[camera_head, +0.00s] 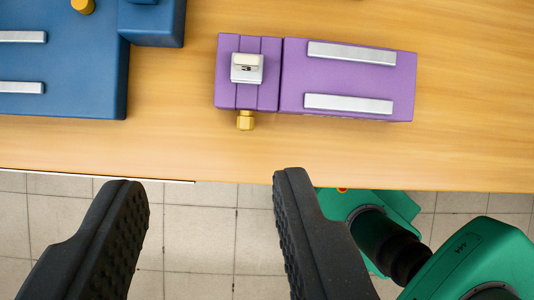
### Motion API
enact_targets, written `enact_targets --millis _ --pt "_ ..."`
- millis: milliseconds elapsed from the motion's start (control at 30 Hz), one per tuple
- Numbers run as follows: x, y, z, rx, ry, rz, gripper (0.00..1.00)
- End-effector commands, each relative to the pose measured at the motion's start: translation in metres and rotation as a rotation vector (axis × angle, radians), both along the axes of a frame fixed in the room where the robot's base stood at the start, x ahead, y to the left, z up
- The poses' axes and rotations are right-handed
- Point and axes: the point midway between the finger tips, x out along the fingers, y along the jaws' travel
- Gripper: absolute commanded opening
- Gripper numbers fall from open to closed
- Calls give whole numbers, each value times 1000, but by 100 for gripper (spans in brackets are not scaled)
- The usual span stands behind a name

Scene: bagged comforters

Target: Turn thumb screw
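A small gold thumb screw (246,121) sticks out of the near side of a purple block-shaped device (262,90) on the wooden table. The device carries a silver latch-like piece (247,68) and two silver bars on top. My gripper (206,182) is open and empty, with its two black fingers wide apart. It shows over the floor in front of the table edge, nearer the camera than the screw. The screw lies above the gap between the fingertips, apart from both. Another gold knob (83,6) sits on a blue device at the top left.
The blue device (80,75) fills the table's left side, with a gap of bare table between it and the purple one. The wooden table (465,130) is clear at right and along its front edge. Tiled floor (200,240) lies below. Green and black machine parts show at the lower right.

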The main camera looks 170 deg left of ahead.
Motion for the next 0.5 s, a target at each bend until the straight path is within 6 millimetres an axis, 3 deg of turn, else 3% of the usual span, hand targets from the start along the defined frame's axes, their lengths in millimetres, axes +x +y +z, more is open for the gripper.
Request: enact_targets --millis 100,233,500 --pt "5 12 -38 -26 92 -56 40" --pt "4 21 -63 -47 160 -101 40" --pt "3 27 -82 -63 202 -129 40"
